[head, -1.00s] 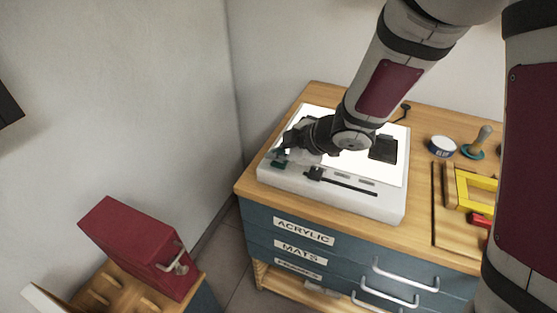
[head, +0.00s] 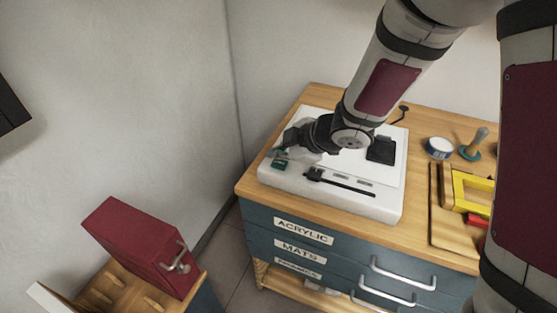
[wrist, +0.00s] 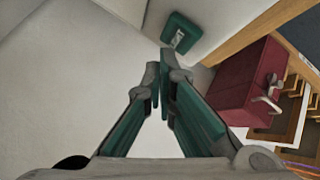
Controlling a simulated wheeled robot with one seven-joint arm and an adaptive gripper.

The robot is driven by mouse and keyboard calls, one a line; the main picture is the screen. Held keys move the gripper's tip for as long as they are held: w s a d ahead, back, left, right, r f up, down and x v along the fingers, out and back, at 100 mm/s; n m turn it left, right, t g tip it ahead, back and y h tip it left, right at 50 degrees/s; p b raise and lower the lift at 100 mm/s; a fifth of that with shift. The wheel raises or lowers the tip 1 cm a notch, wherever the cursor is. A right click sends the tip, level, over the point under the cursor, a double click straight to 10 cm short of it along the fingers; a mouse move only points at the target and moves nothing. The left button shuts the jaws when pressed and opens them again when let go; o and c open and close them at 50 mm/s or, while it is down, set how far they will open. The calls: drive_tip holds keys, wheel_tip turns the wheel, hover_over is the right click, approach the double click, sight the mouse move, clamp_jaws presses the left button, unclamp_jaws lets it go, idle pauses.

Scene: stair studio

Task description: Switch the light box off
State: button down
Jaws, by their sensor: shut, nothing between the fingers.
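The light box (head: 270,178) is a white slab on top of the drawer cabinet in the head view, and its top panel is a dull white, not glowing. A green switch plate (head: 279,164) sits at its front left corner; it also shows in the wrist view (wrist: 181,33), with a small pale rocker in it. My gripper (head: 284,148) is at that corner, just behind the switch plate. In the wrist view my gripper (wrist: 163,72) is shut and empty, its fingertips close to the plate; I cannot tell whether they touch.
A round tin (head: 439,147), a wooden-handled tool (head: 473,145) and a yellow frame (head: 470,188) lie to the right. A red box (head: 140,245) stands lower left.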

sight(279, 165)
wheel_tip(279, 165, up, 5)
drive_tip(key=p, duration=0.5)
drive_tip(key=shift+f, duration=0.2)
drive_tip(key=shift+r+p, duration=0.7)
drive_tip(key=shift+p, duration=0.1)
drive_tip(key=s+d+r+m+t+h, duration=0.2)
drive_tip(key=d+r+m+h, duration=0.25)
drive_tip(key=d+r, duration=0.4)
drive_tip(key=s+d+r+m+t+h, duration=0.25)
drive_tip(key=d+r+m, duration=0.35)
drive_tip(key=d+r, duration=0.3)
drive_tip(key=s+d+r+m+g+h, duration=0.25)
drive_tip(key=s+d+m, duration=0.35)
drive_tip(key=s, duration=0.4)
drive_tip(key=s+a+m+g+y, duration=0.1)
drive_tip(key=s+m+g+y, duration=0.1)
drive_tip(key=s, duration=1.3)
drive_tip(key=shift+s+f+m, duration=0.25)
drive_tip(key=shift+f+m, duration=0.05)
drive_tip(key=shift+m, duration=0.15)
